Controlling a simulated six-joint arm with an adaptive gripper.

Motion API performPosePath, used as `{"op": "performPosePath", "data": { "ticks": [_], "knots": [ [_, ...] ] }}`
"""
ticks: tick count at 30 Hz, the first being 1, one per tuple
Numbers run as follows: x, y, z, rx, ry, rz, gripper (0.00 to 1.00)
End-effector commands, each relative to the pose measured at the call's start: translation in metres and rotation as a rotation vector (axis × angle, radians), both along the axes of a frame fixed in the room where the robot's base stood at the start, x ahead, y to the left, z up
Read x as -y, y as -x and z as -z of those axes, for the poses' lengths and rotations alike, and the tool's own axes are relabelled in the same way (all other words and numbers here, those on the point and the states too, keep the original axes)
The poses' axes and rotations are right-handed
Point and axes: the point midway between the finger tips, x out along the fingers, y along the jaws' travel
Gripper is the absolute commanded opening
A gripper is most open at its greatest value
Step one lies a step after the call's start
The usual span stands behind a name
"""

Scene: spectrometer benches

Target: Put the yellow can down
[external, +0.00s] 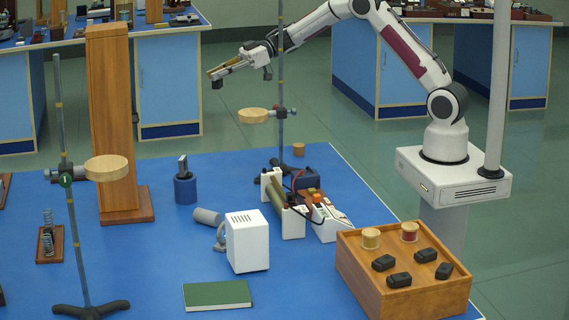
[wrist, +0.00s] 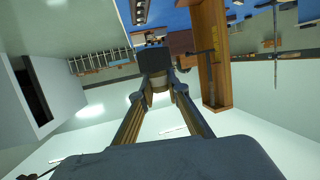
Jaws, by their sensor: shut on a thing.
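My gripper (external: 214,77) is raised over the far side of the blue bench, reaching left, high above the bench top. It is shut on a small dark thing (external: 217,85), whose identity I cannot tell. In the wrist view my gripper (wrist: 158,77) has both fingers closing on this dark thing (wrist: 155,60). A can with a yellowish band (external: 370,239) stands upright in the wooden tray (external: 405,299), away from my gripper. A can with a red band (external: 409,232) stands beside it.
Several black blocks (external: 399,280) lie in the tray. A tall wooden column (external: 110,120) and a rod stand with a round platform (external: 253,116) rise near my gripper. A white box (external: 247,242) and a green book (external: 217,295) occupy the bench front.

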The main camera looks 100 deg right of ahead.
Motion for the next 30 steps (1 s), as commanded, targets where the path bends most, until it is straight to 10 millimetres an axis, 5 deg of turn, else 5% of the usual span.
{"op": "performPosePath", "data": {
  "ticks": [19,30],
  "knots": [
    [-0.053,0.042,0.152,-0.002,-0.004,-0.352,0.00],
    [-0.080,0.073,0.200,-0.001,0.000,-0.505,0.00]
  ]
}}
